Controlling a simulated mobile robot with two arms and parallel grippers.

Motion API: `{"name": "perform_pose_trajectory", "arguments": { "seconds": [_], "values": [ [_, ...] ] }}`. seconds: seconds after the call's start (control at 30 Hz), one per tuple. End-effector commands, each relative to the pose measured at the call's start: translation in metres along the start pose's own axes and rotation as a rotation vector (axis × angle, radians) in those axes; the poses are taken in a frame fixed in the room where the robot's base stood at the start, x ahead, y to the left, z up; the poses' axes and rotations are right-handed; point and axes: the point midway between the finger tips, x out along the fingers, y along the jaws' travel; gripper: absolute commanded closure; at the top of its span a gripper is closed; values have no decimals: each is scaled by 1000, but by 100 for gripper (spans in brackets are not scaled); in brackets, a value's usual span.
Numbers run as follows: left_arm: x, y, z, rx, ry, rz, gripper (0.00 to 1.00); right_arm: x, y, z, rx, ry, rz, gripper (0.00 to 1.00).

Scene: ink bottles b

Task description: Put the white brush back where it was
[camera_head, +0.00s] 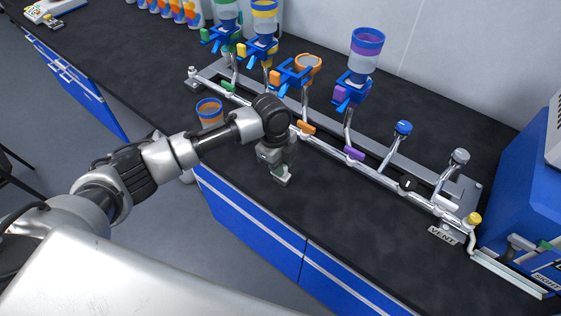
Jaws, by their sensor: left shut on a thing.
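My left gripper (277,170) is low over the black bench top, in front of the metal manifold. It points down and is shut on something. Its fingers and the thing between them are small and partly hidden by the wrist, so I cannot tell what it holds. I cannot make out a white brush anywhere in view. My right gripper is not in view.
A metal manifold (330,150) with coloured valves runs along the bench (380,245). An orange cup (209,107) is behind my forearm. A blue machine (525,190) stands at right. The front bench top is clear.

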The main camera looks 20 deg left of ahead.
Motion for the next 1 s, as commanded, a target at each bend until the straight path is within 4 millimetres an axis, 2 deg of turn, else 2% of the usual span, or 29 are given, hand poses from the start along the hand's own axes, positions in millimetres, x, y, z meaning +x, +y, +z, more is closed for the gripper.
{"name": "perform_pose_trajectory", "arguments": {
  "seconds": [0.37,0.4,0.53,0.83,1.0],
  "values": [
    [5,0,0,0,1,0,100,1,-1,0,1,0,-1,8],
    [4,0,0,0,0,0,73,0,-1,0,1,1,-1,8],
    [4,0,0,0,0,0,53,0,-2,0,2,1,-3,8],
    [2,0,0,0,0,-1,52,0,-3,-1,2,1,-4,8],
    [-15,-1,0,-1,0,-4,52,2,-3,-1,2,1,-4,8]
  ]
}}
